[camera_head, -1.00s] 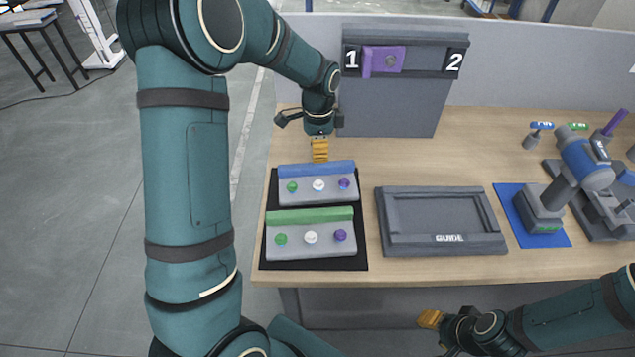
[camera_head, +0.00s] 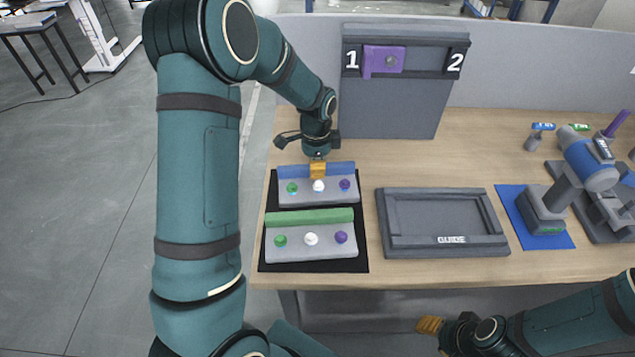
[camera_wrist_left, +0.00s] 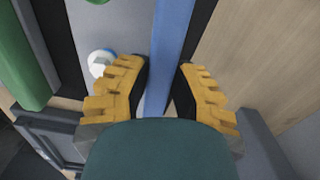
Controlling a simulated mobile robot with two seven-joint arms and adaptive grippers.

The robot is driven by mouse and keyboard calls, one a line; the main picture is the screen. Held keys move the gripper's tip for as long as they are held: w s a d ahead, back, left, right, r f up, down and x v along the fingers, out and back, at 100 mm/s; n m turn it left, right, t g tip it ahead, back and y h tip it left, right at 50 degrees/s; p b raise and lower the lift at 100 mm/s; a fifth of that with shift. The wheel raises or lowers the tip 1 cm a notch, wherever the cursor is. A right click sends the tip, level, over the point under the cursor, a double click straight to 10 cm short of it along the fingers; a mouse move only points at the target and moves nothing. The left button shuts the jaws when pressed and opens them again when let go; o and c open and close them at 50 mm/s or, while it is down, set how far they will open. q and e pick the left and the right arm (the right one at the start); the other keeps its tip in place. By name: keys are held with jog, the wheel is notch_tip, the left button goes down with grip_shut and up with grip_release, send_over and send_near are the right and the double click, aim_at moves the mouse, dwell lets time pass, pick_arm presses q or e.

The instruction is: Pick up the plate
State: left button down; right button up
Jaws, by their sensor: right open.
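A grey plate with a blue ridge (camera_head: 340,168) and a row of green, white and purple knobs lies on a black mat (camera_head: 364,240). In front of it lies a similar plate with a green ridge (camera_head: 310,216). My left gripper (camera_head: 318,170) points down at the middle of the blue ridge. In the left wrist view its yellow fingers (camera_wrist_left: 164,72) stand on both sides of the blue ridge (camera_wrist_left: 168,50), very close to it; whether they grip it is unclear. My right gripper (camera_head: 430,325) is open and empty in front of the table's front edge.
A grey tray marked GUIDE (camera_head: 445,252) lies right of the mat. A blue mat (camera_head: 550,243) and a blue-and-grey device (camera_head: 585,165) stand further right. Behind the plates stands a grey panel numbered 1 and 2 (camera_head: 390,110) with a purple block.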

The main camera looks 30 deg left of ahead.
dwell(0.4)
pick_arm(q)
notch_tip(320, 180, up, 10)
jog(key=shift+f+p, duration=0.2)
jog(key=shift+p, duration=0.75)
notch_tip(320, 180, up, 4)
jog(key=p, duration=0.2)
jog(key=shift+f+p, duration=0.1)
jog(key=shift+p, duration=0.3)
jog(key=shift+d+f, duration=0.1)
